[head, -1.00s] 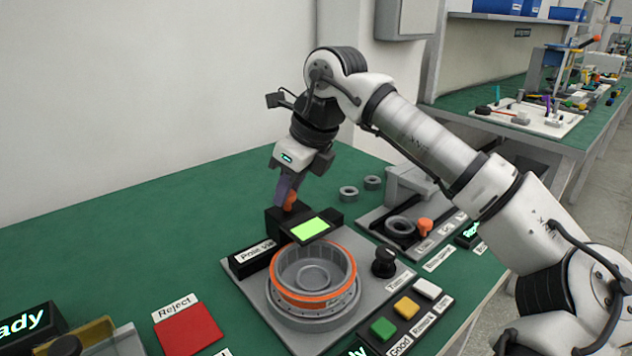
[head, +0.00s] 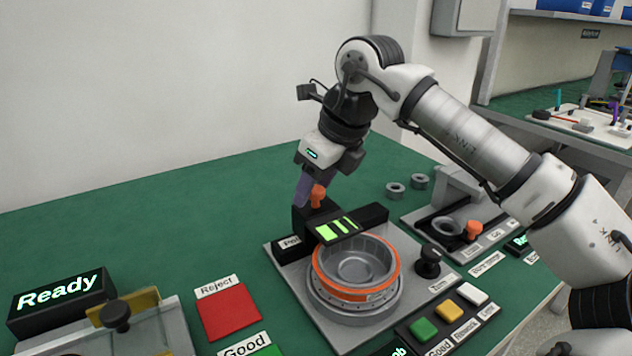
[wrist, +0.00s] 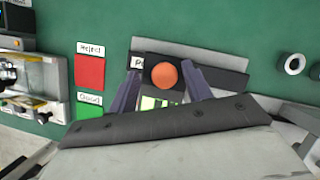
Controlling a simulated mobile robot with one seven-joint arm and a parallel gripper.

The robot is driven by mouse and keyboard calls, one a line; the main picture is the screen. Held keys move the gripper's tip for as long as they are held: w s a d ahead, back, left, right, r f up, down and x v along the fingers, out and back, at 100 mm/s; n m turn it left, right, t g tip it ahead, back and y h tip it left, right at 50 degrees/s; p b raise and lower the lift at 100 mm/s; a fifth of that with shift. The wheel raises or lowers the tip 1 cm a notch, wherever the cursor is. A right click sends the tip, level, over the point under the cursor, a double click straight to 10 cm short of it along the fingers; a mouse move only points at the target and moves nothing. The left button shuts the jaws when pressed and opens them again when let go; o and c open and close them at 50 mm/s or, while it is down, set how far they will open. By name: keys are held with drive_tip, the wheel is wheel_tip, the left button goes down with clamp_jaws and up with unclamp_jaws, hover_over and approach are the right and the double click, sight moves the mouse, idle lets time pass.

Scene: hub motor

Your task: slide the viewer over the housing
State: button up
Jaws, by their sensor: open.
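The viewer (head: 324,227) is a black block with a lit green screen crossed by dark bars and an orange knob (head: 318,196). It sits on a black rail behind the housing (head: 356,272), a round grey part with an orange ring. The screen overhangs the housing's back left edge. My gripper (head: 311,198) is at the knob, pointing down. In the wrist view its two purple fingers stand apart on either side of the knob (wrist: 165,75), with gaps visible. The wrist view hides the housing behind my gripper body.
A black dial knob (head: 428,262) stands right of the housing. Green, yellow and white buttons (head: 448,310) are in front. A red Reject pad (head: 229,312) and a Ready sign (head: 60,295) lie left. Loose rings (head: 396,190) lie behind right. The back left table is clear.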

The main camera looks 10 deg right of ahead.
sight(343, 221)
drive_tip(key=p+v, duration=0.1)
drive_tip(key=v, duration=1.3)
drive_tip(key=shift+p, duration=0.3)
drive_tip(key=shift+a+f, duration=0.1)
